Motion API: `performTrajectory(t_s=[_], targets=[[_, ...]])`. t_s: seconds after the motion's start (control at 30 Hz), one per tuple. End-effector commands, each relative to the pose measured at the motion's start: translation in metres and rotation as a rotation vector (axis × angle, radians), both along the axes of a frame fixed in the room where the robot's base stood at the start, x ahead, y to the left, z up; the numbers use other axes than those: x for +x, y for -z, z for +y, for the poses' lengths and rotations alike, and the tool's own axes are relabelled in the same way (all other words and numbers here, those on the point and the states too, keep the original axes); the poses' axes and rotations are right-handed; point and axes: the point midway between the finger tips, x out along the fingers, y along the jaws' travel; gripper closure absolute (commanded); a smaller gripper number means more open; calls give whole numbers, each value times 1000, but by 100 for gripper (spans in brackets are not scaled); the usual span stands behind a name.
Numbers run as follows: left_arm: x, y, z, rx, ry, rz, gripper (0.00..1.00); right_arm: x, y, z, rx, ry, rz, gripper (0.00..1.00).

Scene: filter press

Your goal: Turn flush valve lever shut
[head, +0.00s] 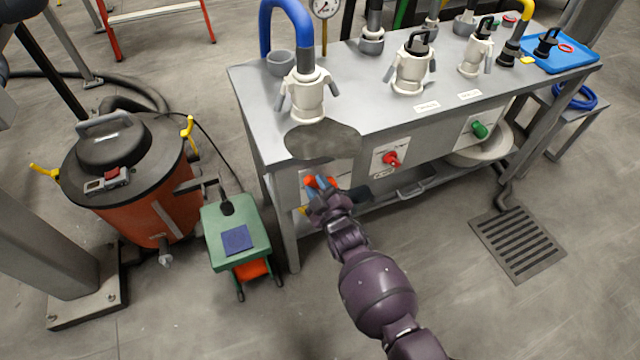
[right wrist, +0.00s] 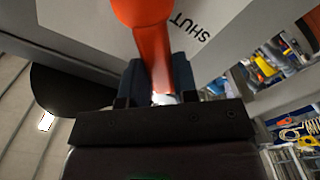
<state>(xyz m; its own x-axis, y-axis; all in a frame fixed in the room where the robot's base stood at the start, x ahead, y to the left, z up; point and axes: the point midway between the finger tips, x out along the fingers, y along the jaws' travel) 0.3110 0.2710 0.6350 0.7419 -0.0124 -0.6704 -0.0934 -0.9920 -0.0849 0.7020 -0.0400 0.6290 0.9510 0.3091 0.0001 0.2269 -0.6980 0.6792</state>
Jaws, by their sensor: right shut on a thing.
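The flush valve lever (head: 314,181) is orange-red and sits on the front panel at the left end of the steel bench, partly hidden by my gripper. My right gripper (head: 322,191) is at that panel, shut on the lever. In the right wrist view the orange lever (right wrist: 152,48) rises from between the fingers (right wrist: 155,85), with a rounded end at the top. A black "SHUT" marking (right wrist: 190,27) is printed on the grey panel to its right. The lever's pivot is not clear in either view. My left gripper is not in view.
A red knob (head: 391,159) and a green knob (head: 480,130) sit further right on the bench front (head: 434,136). Floor in front is clear around a drain grate (head: 517,243).

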Motion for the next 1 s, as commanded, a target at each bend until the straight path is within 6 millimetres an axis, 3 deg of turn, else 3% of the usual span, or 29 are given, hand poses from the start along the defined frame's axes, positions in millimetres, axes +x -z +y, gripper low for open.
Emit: performTrajectory(t_s=[0.63, 0.67, 0.8, 1.0], targets=[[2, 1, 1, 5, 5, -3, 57, 0, 2, 1, -58, -1, -18, 100], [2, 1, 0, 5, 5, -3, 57, 0, 2, 1, -58, -1, -18, 71], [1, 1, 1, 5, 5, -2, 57, 0, 2, 1, -56, -1, -18, 49], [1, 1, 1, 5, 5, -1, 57, 0, 2, 1, -53, 0, -17, 47]])
